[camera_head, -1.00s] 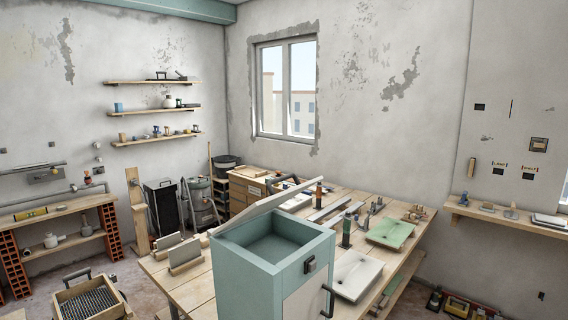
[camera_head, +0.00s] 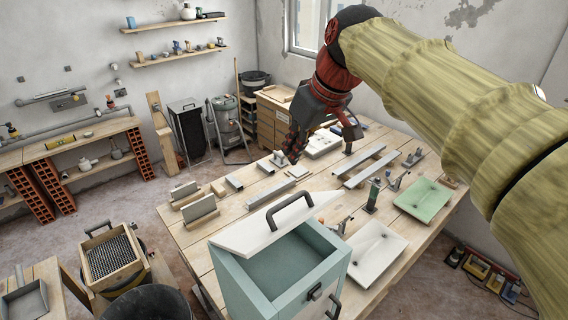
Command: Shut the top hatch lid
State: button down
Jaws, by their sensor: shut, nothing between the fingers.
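The hatch lid (camera_head: 262,231) is a pale panel with a dark arched handle (camera_head: 290,209). It stands tilted open along the back left side of the teal box (camera_head: 230,283), whose hollow top (camera_head: 287,265) shows open. My gripper (camera_head: 291,152) is dark with red parts. It points down behind and above the lid in the picture, apart from the lid and its handle. Its fingers are shut with nothing between them. My arm reaches in from the right.
The wooden workbench (camera_head: 181,230) around the box holds metal bars, a white tray (camera_head: 374,250), a green tray (camera_head: 424,199) and a dark green bottle (camera_head: 373,195). A black bucket (camera_head: 148,303) and a wooden box with a grate (camera_head: 112,256) stand at the lower left.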

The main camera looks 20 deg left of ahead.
aim_at(269, 210)
notch_tip(269, 210, down, 11)
jog(key=a+p, duration=0.2)
jog(key=shift+w+a, duration=0.2)
jog(key=shift+a, duration=0.15)
jog(key=shift+r, duration=0.15)
jog(key=shift+d+f+b, duration=0.1)
jog(key=shift+f+b, duration=0.15)
jog(key=shift+b, duration=0.1)
